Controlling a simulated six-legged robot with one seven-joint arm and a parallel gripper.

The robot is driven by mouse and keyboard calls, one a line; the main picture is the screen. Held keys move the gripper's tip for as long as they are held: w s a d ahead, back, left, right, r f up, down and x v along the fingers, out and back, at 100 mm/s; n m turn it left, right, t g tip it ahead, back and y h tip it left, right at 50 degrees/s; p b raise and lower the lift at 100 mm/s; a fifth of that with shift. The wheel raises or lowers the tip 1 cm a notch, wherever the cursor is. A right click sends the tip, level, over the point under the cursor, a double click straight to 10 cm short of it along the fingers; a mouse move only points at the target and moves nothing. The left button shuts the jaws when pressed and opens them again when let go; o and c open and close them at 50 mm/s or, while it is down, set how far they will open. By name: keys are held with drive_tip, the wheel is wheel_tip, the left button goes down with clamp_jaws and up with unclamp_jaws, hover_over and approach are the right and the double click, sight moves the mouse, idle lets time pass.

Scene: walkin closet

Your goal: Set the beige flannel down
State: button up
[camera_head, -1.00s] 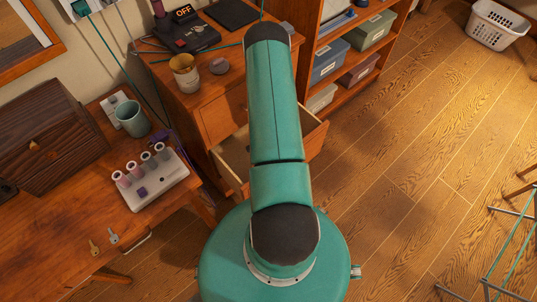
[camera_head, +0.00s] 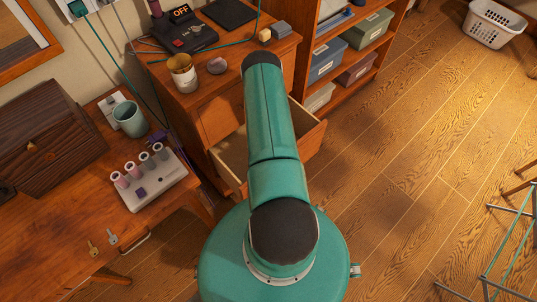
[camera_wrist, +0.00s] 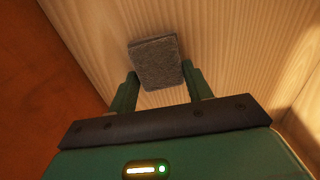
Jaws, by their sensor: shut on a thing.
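My gripper (camera_wrist: 158,82) is shut on a small, flat, fuzzy block of cloth, the flannel (camera_wrist: 155,62). It looks grey-brown rather than beige in this shade. The fingers grip it at its near end, and the far part sticks out past the fingertips. Pale wood boards lie behind it, seemingly the inside of the open drawer (camera_head: 232,164). I cannot tell whether the flannel touches the wood. In the head view my arm hides the gripper and the flannel.
A shelf with bins (camera_head: 328,62) stands behind. A desk (camera_head: 60,220) is left; open floor (camera_head: 430,150) is right.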

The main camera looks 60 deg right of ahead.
drive_tip(key=o, duration=1)
drive_tip(key=shift+f, duration=0.15)
drive_tip(key=shift+r, duration=3.95)
